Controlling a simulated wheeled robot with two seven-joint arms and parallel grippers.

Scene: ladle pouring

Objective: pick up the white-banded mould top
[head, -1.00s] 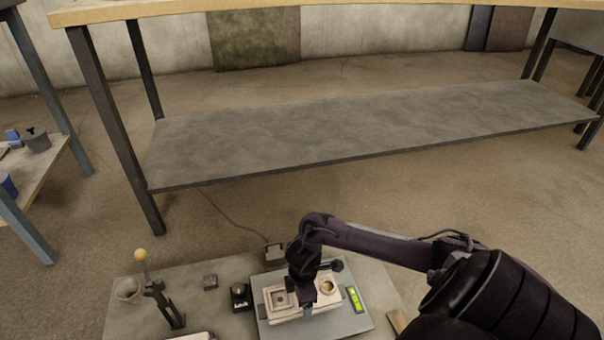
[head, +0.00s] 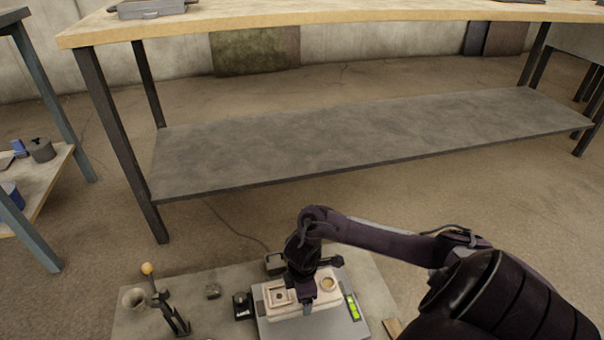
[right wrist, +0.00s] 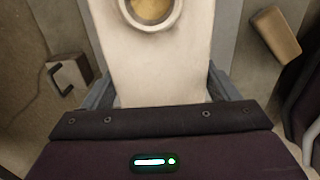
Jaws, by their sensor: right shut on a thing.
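The mould top (head: 318,303) is a pale cream block with a square recess at its left end and a round cup at its right end. My right gripper (head: 308,300) is shut on it across the middle, from above. The block appears to be held just above a grey plate with a green display (head: 352,307). In the right wrist view the pale block (right wrist: 155,70) sits between the two fingers (right wrist: 162,92), with the round, yellowish cup at the top edge. A separate white band cannot be made out. My left gripper is not in view.
Small dark boxes (head: 242,305) (head: 275,262) lie beside the plate. A brown block (right wrist: 276,32) lies to the right. A large workbench (head: 300,10) stands behind.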

